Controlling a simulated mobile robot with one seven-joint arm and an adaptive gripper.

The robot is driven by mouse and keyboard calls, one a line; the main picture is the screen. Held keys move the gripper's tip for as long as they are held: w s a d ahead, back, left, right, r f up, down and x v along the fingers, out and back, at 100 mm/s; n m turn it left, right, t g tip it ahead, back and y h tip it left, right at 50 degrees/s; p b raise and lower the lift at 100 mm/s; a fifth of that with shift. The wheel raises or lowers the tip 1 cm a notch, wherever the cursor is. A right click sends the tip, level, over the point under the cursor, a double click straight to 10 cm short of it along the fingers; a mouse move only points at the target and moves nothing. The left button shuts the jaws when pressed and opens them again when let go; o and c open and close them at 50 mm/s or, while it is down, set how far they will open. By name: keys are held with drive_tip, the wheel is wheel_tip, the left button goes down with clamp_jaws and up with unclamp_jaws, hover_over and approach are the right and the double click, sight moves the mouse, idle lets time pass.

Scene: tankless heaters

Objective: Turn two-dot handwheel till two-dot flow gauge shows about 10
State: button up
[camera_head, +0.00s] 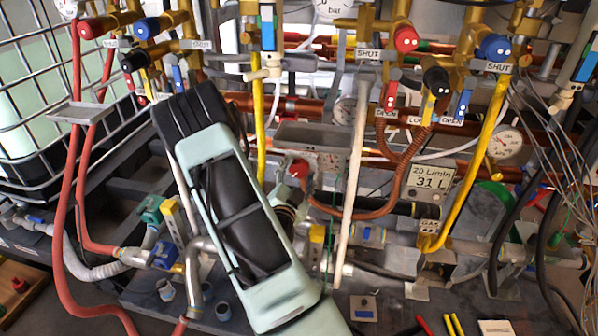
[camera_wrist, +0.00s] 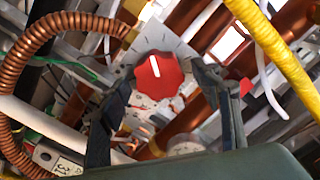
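In the wrist view a red scalloped knob (camera_wrist: 158,75) with a white pointer line sits on a grey plate. My gripper (camera_wrist: 168,108) is open, with one dark finger low on each side of the knob and space between. Contact is not visible. In the head view my pale arm crosses the middle and the fingers are hidden; a red knob (camera_head: 298,168) is beside it. Red handwheels (camera_head: 407,38) and blue handwheels (camera_head: 493,45) stand higher up. Dot marks are too small to tell which is two-dot. Upright blue-and-white gauges (camera_head: 268,27) are cut off or unreadable.
A yellow pipe (camera_head: 490,130), a copper corrugated hose (camera_head: 385,185) and thin cables (camera_head: 560,110) crowd the right. A round dial (camera_head: 505,145) and a "20 L/min 31 L" sign (camera_head: 430,180) are there. A wire-caged tank (camera_head: 40,90) stands left.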

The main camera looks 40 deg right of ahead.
drive_tip(key=v, duration=1.2)
drive_tip(key=shift+w, duration=0.15)
idle(0.3)
